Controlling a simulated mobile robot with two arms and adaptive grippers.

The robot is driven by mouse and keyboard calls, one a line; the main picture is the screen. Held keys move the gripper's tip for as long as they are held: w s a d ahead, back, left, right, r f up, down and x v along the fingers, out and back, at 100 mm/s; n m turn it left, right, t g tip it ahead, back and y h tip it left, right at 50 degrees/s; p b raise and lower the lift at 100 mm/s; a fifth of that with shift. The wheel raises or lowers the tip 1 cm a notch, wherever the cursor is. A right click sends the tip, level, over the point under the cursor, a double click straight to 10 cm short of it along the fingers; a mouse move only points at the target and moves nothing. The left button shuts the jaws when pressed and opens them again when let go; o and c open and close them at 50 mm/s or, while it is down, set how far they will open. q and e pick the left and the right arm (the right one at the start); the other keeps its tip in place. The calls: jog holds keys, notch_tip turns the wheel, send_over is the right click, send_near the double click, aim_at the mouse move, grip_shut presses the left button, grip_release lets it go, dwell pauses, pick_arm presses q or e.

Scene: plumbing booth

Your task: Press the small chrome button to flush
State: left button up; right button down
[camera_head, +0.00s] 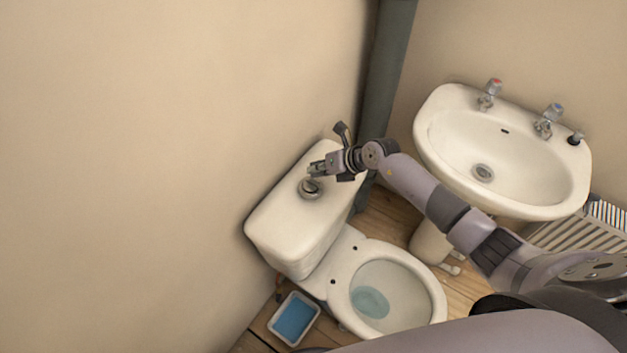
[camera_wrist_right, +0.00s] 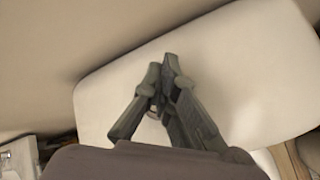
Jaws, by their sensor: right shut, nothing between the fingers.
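The small round chrome button (camera_head: 310,189) sits on top of the white toilet cistern (camera_head: 283,232). My right gripper (camera_head: 313,171) is shut and empty. Its fingertips are over the cistern lid, right by the button's far edge in the head view; I cannot tell if they touch it. In the right wrist view the shut fingers (camera_wrist_right: 168,72) point at the white cistern lid (camera_wrist_right: 235,65). They hide nearly all of the button there; only a small shiny bit shows between the fingers. My left gripper is not in view.
The toilet bowl (camera_head: 425,290) stands open in front of the cistern, with water in it. A washbasin (camera_head: 560,195) with two taps is at the right, close to my right arm. A grey pipe (camera_head: 385,85) runs up the corner. A blue tray (camera_head: 294,319) lies on the floor.

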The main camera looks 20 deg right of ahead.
aim_at(316, 179)
dwell(0.8)
jog(key=shift+f, duration=0.4)
jog(key=shift+f+b, duration=0.55)
jog(key=shift+b, duration=0.05)
dwell(0.5)
jog(key=shift+r, duration=0.1)
jog(key=shift+r+p, duration=0.85)
jog(key=shift+p, duration=0.15)
notch_tip(316, 179, up, 5)
jog(key=p, duration=0.5)
jog(key=shift+r, duration=0.1)
